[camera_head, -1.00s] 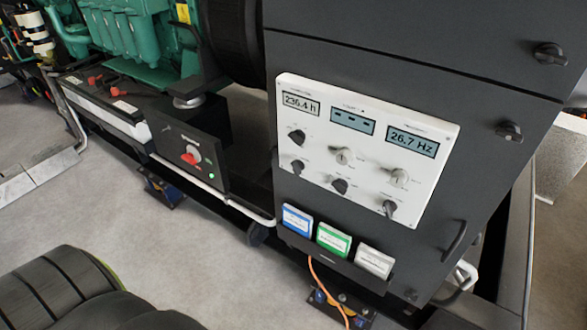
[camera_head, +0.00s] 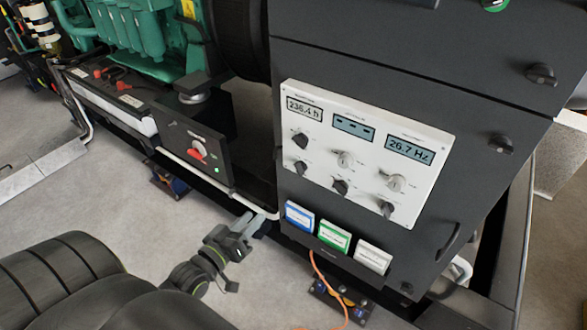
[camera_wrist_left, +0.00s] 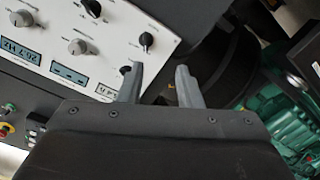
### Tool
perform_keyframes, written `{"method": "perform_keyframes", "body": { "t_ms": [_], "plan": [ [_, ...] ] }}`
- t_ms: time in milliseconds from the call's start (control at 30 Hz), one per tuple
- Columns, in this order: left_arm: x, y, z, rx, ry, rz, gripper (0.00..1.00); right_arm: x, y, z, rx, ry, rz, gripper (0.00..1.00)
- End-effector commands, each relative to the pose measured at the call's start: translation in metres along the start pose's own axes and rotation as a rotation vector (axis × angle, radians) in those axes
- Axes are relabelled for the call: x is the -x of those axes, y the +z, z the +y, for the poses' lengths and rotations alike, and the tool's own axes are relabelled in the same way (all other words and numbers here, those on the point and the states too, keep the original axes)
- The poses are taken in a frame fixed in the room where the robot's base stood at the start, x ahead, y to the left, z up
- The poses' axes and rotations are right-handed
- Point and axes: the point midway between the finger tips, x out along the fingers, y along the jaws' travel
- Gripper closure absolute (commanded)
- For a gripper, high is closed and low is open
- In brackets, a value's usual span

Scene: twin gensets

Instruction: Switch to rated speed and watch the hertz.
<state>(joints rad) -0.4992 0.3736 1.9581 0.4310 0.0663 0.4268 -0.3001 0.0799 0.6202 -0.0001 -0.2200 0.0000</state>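A white control panel (camera_head: 322,152) sits on the dark cabinet. Its hertz display (camera_head: 409,150) reads 26.7 Hz, another display (camera_head: 304,107) reads 236.4 h, and the middle display (camera_head: 354,127) shows dashes. Several rotary knobs sit below the displays, including a dark one (camera_head: 300,141) and a light one (camera_head: 396,183). My left gripper (camera_head: 245,230) is low in front of the cabinet, left of the panel. In the left wrist view my left gripper (camera_wrist_left: 160,72) has its fingers apart with nothing between them; the panel (camera_wrist_left: 112,35) appears upside down beyond them. My right gripper is out of view.
A smaller box with a red switch (camera_head: 198,152) and a green light is left of the panel. Blue, green and white card holders (camera_head: 333,237) hang below it. An orange cable (camera_head: 325,275) runs to the floor. Green engine parts (camera_head: 135,35) stand upper left.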

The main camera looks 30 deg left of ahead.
Motion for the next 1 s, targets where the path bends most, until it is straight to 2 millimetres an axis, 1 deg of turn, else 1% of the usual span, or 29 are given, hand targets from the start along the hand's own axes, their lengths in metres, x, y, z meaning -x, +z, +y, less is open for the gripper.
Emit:
{"method": "perform_keyframes", "body": {
  "t_ms": [33, 100, 233, 333, 467, 600, 1000],
  "plan": [
    [0.001, -0.011, 0.009, 0.009, 0.022, 0.017, 0.68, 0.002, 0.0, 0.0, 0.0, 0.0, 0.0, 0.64],
    [0.002, -0.019, 0.017, 0.021, 0.04, 0.033, 0.68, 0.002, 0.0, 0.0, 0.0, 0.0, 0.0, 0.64],
    [-0.004, -0.023, 0.021, 0.029, 0.05, 0.042, 0.68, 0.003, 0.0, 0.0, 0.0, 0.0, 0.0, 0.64],
    [-0.014, -0.024, 0.021, 0.028, 0.049, 0.041, 0.68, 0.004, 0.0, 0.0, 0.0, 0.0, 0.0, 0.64],
    [-0.036, -0.025, 0.022, 0.029, 0.049, 0.042, 0.68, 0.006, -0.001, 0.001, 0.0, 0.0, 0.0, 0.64],
    [-0.063, -0.026, 0.024, 0.029, 0.05, 0.043, 0.68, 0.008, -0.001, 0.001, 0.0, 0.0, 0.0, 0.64],
    [-0.138, -0.027, 0.026, 0.027, 0.048, 0.041, 0.68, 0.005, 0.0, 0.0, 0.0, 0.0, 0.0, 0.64]
  ]
}}
